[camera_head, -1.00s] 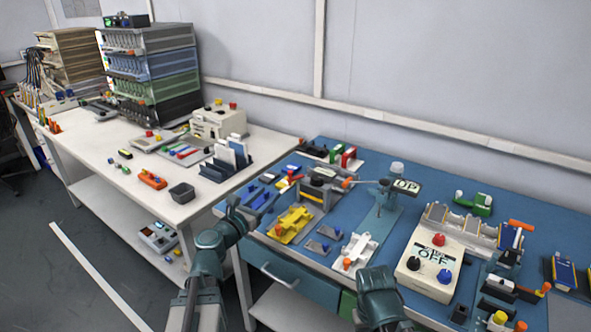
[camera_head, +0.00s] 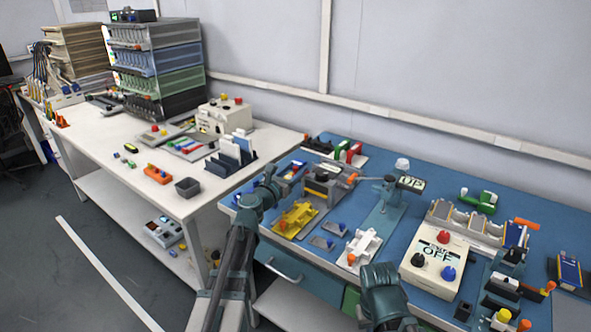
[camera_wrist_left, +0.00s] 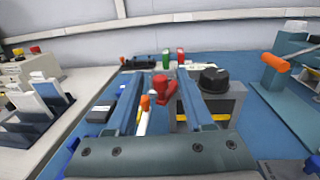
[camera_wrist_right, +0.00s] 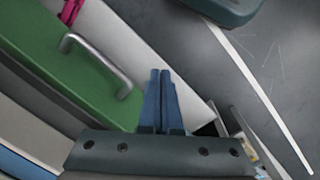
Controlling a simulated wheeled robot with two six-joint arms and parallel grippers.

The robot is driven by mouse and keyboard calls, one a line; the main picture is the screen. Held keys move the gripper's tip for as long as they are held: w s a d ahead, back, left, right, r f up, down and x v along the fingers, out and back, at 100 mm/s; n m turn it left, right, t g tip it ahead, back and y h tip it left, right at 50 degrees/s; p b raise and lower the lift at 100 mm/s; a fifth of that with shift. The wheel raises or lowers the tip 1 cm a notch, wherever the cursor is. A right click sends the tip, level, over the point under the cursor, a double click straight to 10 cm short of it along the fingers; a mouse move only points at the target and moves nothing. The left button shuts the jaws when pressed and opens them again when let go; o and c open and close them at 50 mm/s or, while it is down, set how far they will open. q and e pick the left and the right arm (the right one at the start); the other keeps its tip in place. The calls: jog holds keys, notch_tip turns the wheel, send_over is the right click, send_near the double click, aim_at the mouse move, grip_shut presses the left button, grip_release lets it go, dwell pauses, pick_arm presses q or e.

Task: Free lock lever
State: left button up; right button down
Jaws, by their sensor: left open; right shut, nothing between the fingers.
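A red lever (camera_wrist_left: 165,88) stands between the open fingers of my left gripper (camera_wrist_left: 160,76) in the left wrist view, apart from both. I cannot tell for sure that it is the lock lever. A white bar with an orange tip (camera_wrist_left: 145,110) is just left of it. A grey device (camera_head: 322,182) with a black knob (camera_wrist_left: 214,80) is to its right. In the head view, my left gripper (camera_head: 270,178) is over the blue bench's left end, its tips hard to make out. My right gripper (camera_wrist_right: 165,75) is shut and empty, beside a green drawer front.
The yellow fixture (camera_head: 296,219) and white fixture (camera_head: 363,246) sit near the blue bench's front edge. A press (camera_head: 388,200) stands right of the grey device. The OFF control box (camera_head: 433,262) is farther right. A white table (camera_head: 140,195) stands at left.

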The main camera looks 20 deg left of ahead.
pick_arm(q)
jog(key=shift+w+d, duration=0.1)
jog(key=shift+w, duration=0.2)
jog(key=shift+c, duration=0.2)
grip_shut()
jog(key=shift+w+a+m+g+h, duration=0.2)
jog(key=shift+w+m+g+h, duration=0.6)
jog(key=shift+m+g+h, duration=1.65)
jog(key=shift+w+a+m+g+h, duration=0.25)
jog(key=shift+w+m+g+h, duration=0.6)
jog(key=shift+m+g+h, duration=1.6)
jog(key=shift+w+a+m+g+h, duration=0.2)
jog(key=shift+w+m+g+h, duration=0.6)
jog(key=shift+m+g+h, duration=1.65)
jog(key=shift+n+g+y, duration=0.25)
jog(key=shift+g+y, duration=0.3)
